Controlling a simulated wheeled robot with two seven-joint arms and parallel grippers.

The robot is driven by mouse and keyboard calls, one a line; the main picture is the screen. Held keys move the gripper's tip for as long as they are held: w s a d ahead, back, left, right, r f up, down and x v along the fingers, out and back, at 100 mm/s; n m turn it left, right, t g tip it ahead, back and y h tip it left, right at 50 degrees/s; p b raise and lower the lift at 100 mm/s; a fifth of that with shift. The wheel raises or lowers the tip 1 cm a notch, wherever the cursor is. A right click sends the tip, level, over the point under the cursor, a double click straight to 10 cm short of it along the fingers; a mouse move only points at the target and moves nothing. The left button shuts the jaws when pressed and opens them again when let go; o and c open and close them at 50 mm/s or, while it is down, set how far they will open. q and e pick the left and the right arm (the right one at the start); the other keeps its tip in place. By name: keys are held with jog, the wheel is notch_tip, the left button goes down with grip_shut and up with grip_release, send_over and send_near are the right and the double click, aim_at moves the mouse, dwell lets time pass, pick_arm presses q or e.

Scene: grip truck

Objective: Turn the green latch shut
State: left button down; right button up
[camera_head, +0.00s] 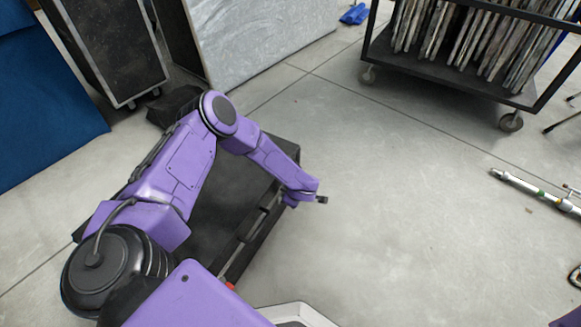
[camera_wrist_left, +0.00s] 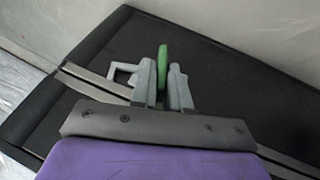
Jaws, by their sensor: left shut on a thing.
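The green latch (camera_wrist_left: 162,62) shows in the left wrist view as a narrow upright piece on a black case (camera_wrist_left: 250,82). My left gripper (camera_wrist_left: 163,88) has its two grey fingers on either side of the latch and is shut on it. In the head view the case (camera_head: 215,190) lies under my purple left arm, and the left gripper (camera_head: 305,197) is at the case's right edge. The latch cannot be made out in the head view. My right gripper is in neither view.
A black wheeled cart (camera_head: 440,80) with several upright panels stands at the back right. A grey-faced case (camera_head: 260,38) and a dark case (camera_head: 110,45) stand at the back left. A metal pole (camera_head: 530,186) lies at the right. The concrete floor (camera_head: 400,200) between is clear.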

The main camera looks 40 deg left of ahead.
pick_arm(q)
jog(key=shift+s+t, duration=0.15)
jog(key=shift+t, duration=0.35)
jog(key=shift+s+f+t, duration=0.1)
jog(key=shift+s+t, duration=0.05)
jog(key=shift+t, duration=0.65)
jog(key=shift+s+f+n+t+y+b, duration=0.15)
jog(key=shift+n+t+y+b, duration=0.6)
jog(key=shift+t, duration=1)
jog(key=shift+f+n+t+y+b, duration=0.4)
jog(key=shift+t+b, duration=0.55)
jog(key=shift+t, duration=0.75)
jog(key=shift+s+f+n+t+y+b, duration=0.1)
jog(key=shift+n+t+y+b, duration=0.65)
jog(key=shift+t, duration=1)
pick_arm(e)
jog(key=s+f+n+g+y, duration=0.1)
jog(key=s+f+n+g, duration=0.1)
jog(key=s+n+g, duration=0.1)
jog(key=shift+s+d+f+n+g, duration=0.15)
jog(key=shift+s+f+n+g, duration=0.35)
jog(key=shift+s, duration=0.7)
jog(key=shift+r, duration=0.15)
pick_arm(q)
jog(key=c, duration=1.2)
grip_release()
